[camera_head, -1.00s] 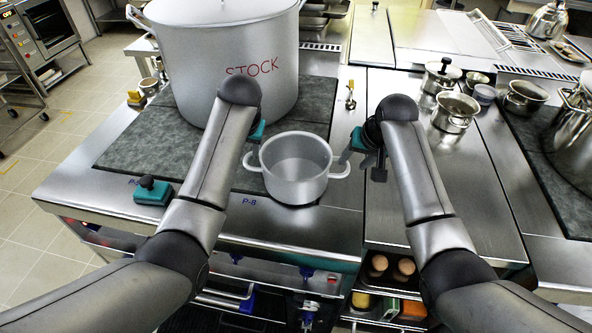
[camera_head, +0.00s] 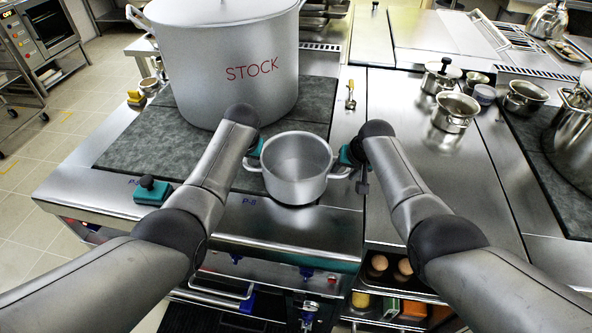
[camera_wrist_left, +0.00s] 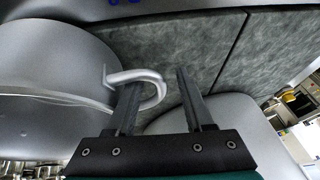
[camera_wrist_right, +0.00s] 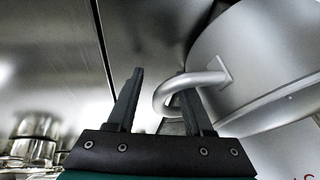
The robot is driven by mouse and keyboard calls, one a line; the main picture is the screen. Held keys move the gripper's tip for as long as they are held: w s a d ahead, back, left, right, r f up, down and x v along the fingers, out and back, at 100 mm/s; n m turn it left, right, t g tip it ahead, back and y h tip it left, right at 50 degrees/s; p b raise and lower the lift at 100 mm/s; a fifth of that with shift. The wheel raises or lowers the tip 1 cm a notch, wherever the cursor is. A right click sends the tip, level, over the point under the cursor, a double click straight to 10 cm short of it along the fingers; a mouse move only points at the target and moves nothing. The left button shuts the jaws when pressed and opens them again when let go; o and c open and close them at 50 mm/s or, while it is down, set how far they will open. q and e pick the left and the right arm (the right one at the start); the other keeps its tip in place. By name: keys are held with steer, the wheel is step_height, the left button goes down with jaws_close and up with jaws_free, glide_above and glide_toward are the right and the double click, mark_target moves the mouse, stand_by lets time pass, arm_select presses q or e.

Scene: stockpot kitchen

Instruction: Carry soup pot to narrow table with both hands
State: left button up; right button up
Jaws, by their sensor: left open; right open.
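The soup pot (camera_head: 296,170) is a small silver two-handled pot near the counter's front edge, upright and without a lid. My left gripper (camera_head: 253,150) is at its left handle. In the left wrist view the left gripper (camera_wrist_left: 160,95) is open, with one finger passing through the loop of the handle (camera_wrist_left: 140,77). My right gripper (camera_head: 347,158) is at the right handle. In the right wrist view the right gripper (camera_wrist_right: 165,85) is open, with one finger at the loop of the handle (camera_wrist_right: 185,88). I cannot tell the narrow table in these views.
A large pot marked STOCK (camera_head: 235,60) stands on the dark cooktop (camera_head: 150,145) just behind the soup pot. Small pots (camera_head: 455,110) stand to the right.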

arm_select(q)
steer(key=shift+f, duration=0.2)
arm_select(e)
steer(key=shift+f, duration=0.15)
arm_select(q)
steer(key=shift+c, duration=0.2)
arm_select(e)
steer(key=shift+c, duration=0.2)
arm_select(q)
steer(key=c, duration=0.7)
arm_select(e)
steer(key=c, duration=0.7)
arm_select(q)
steer(key=shift+a, duration=0.1)
jaws_close()
arm_select(e)
jaws_close()
arm_select(q)
steer(key=shift+a, duration=0.2)
arm_select(e)
steer(key=shift+d+f, duration=0.1)
steer(key=shift+d, duration=0.1)
